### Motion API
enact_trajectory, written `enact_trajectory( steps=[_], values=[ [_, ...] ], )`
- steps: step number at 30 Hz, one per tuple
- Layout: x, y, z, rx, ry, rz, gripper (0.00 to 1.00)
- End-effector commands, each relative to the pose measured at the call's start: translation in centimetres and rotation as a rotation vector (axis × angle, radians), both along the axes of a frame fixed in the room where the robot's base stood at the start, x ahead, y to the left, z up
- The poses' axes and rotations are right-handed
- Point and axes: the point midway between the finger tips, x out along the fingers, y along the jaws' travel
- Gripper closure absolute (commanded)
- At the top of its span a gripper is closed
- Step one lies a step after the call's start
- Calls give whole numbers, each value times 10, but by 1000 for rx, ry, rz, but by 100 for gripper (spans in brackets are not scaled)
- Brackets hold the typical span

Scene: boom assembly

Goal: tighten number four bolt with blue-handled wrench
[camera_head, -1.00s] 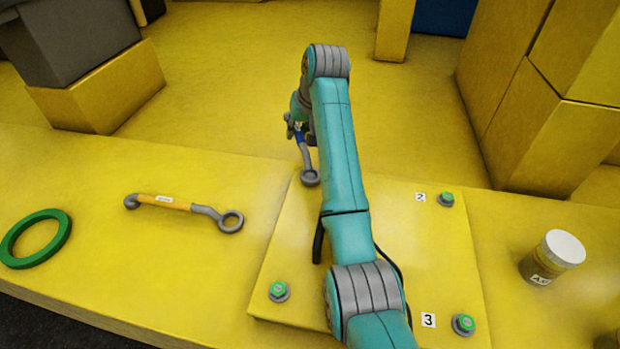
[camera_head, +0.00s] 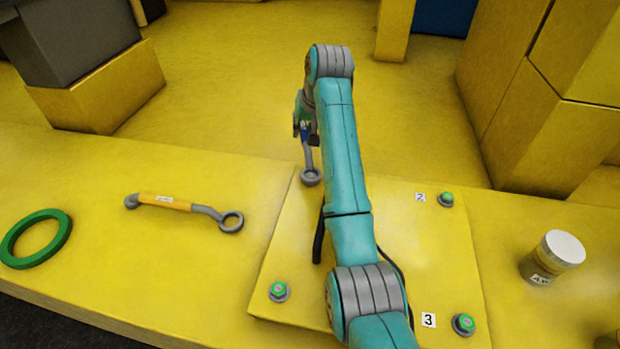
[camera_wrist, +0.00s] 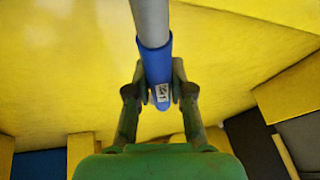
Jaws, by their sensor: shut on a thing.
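My gripper (camera_head: 304,128) is shut on the blue handle of the blue-handled wrench (camera_head: 309,160), behind my arm in the head view. In the wrist view, the fingers (camera_wrist: 159,92) clasp the blue handle (camera_wrist: 155,62) from both sides, and its grey shaft runs out of the top. The wrench's ring end is over the back left corner of the yellow plate (camera_head: 410,250); whether it surrounds a bolt is unclear. A green-topped bolt (camera_head: 278,291) sits at the plate's front left, its number not visible. Bolts labelled 2 (camera_head: 447,199) and 3 (camera_head: 463,324) sit on the right.
A yellow-handled wrench (camera_head: 180,206) lies left of the plate, with a green ring (camera_head: 36,238) farther left. A white-lidded jar (camera_head: 553,258) stands right of the plate. Yellow blocks (camera_head: 545,100) rise at the back right. My arm crosses over the plate.

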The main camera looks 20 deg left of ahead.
Motion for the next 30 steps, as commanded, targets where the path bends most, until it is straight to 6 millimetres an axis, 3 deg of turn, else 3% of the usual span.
enact_trajectory(
  steps=[30],
  values=[
    [6,-11,-8,-7,10,-74,100]
  ],
)
